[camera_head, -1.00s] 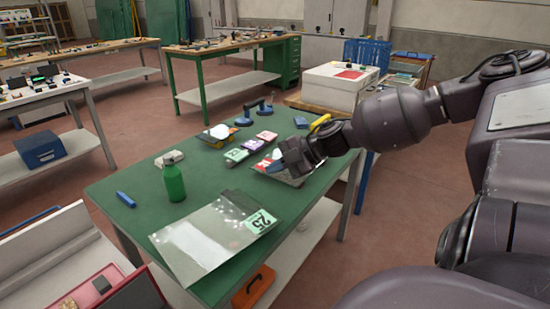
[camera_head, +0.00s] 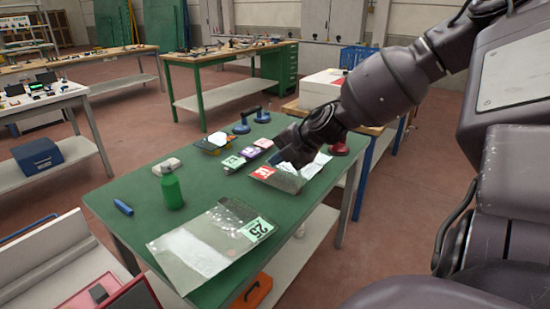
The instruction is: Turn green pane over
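A clear pane with a green label marked 25 (camera_head: 208,240) lies flat on the front of the green table (camera_head: 135,215). A smaller pane with a red label (camera_head: 263,173) lies at the table's right side. My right gripper (camera_head: 288,162) points down over this smaller pane and hides part of it. I cannot tell whether it touches the pane, and its fingers are too small and dark to show whether they are open. The green-labelled pane is clear of the gripper. My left gripper is out of view.
A green bottle (camera_head: 172,189) and a blue marker (camera_head: 123,207) stand and lie left of the large pane. Small green, purple and pink label blocks (camera_head: 249,152) lie behind it. A blue suction lifter (camera_head: 241,128) is at the back. A red object (camera_head: 340,148) shows beyond my gripper.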

